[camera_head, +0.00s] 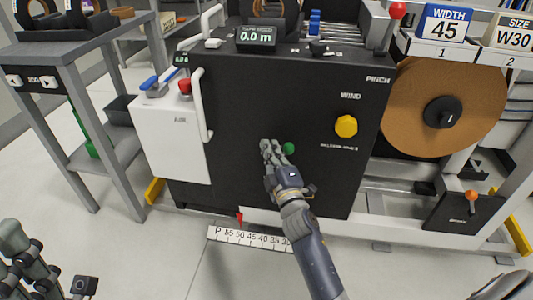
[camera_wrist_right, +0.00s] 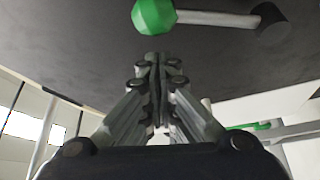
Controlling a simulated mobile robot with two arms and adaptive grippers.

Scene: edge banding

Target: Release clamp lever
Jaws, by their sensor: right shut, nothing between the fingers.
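A lever with a green knob (camera_head: 289,148) sticks out from the front of the black machine panel (camera_head: 235,105). In the right wrist view its green knob (camera_wrist_right: 154,16) is on a pale rod that runs right to a dark pivot. My right gripper (camera_head: 268,147) is just left of the knob in the head view. Its fingers (camera_wrist_right: 156,60) are closed together and empty, just below the knob in the wrist view, with a small gap showing. My left gripper (camera_head: 15,245) is partly in view at the lower left, far from the lever; its finger opening is unclear.
A yellow knob (camera_head: 346,126) is right of the green one. A red-knobbed lever (camera_head: 397,10) stands at the top right, and an orange-knobbed lever (camera_head: 471,196) is at the lower right. A white box (camera_head: 172,130) with a handle flanks the panel's left side.

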